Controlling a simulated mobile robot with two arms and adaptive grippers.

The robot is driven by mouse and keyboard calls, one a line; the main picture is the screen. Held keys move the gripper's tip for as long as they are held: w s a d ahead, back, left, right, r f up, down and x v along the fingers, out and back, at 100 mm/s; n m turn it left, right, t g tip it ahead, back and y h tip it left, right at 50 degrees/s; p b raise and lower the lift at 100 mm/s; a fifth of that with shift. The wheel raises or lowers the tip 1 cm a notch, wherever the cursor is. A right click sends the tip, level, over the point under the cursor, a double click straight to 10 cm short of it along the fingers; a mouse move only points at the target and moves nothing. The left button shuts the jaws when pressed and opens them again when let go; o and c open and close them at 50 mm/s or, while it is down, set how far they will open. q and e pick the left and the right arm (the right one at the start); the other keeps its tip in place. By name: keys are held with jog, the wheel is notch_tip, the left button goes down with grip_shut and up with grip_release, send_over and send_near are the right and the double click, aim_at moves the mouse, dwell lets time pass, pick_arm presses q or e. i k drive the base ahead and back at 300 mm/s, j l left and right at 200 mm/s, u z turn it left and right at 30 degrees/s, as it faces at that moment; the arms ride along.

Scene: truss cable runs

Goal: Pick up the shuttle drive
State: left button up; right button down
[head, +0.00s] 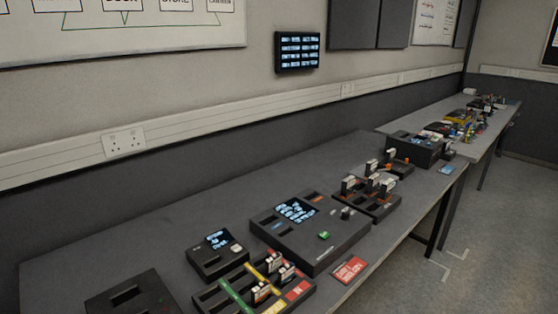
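No thing in the head view can be surely told as the shuttle drive. Small upright stick-like pieces with pale tops stand in a dark rack (380,209) at the middle of the table. Similar pieces stand in a tray with green, yellow and red strips (236,298) at the near edge. A large dark console (318,256) with a lit screen and a green button lies between them. A smaller dark box (206,265) with a lit screen sits to its left. Neither of my grippers is in view.
The long grey table (118,236) is clear along its wall side. A red card (349,270) lies at its front edge. A black slotted box (133,296) is at the near left. A dark bin (415,148) and a second cluttered table (497,129) stand farther right.

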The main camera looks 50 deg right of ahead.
aim_at(371, 166)
jog(key=z, duration=2.15)
jog(key=l, duration=0.1)
jog(key=i, duration=0.05)
